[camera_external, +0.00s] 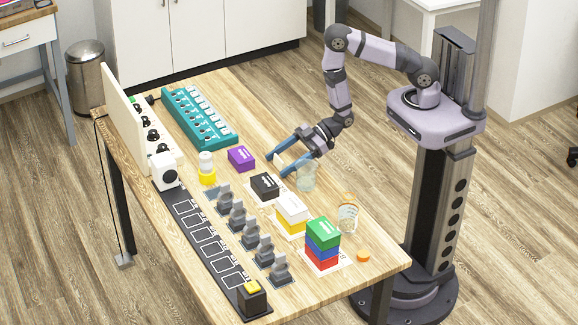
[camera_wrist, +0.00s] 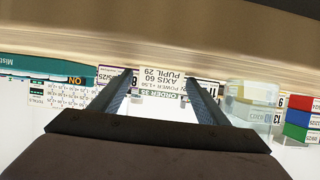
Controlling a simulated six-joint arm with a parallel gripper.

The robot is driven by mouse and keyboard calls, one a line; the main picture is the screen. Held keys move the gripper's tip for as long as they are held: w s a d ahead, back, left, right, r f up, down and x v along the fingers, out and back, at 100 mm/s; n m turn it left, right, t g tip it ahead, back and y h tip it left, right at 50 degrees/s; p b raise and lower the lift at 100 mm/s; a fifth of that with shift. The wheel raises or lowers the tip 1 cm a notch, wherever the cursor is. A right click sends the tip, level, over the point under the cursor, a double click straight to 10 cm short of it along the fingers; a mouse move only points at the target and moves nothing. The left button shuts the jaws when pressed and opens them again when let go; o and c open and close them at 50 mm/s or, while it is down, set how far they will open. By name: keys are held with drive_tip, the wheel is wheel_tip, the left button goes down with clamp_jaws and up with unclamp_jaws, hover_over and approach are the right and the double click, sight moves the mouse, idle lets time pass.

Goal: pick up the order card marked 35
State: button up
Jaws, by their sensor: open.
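In the wrist view a white card (camera_wrist: 160,80) reads upside down "ORDER 35", with power, axis 60 and pupil 29 lines. It shows between the tips of my two fingers, and I cannot tell whether either finger touches it. My gripper (camera_external: 278,164) has its blue fingers apart, over the table's far right side, right of the purple box (camera_external: 241,158). The fingers also show in the wrist view (camera_wrist: 158,84). In the outside view the card's print cannot be read; only a pale patch shows between the fingers.
A clear glass (camera_external: 306,180) stands close beside my gripper. A black box (camera_external: 265,186), a white-and-yellow box (camera_external: 292,210) and a green, blue and red stack (camera_external: 323,240) stand nearer. A teal rack (camera_external: 195,118) lies at the back left. Grey stands (camera_external: 237,217) line the front.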

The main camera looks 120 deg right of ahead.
drive_tip(key=c, duration=1.1)
drive_tip(key=shift+r, duration=0.15)
drive_tip(key=shift+r, duration=4.9)
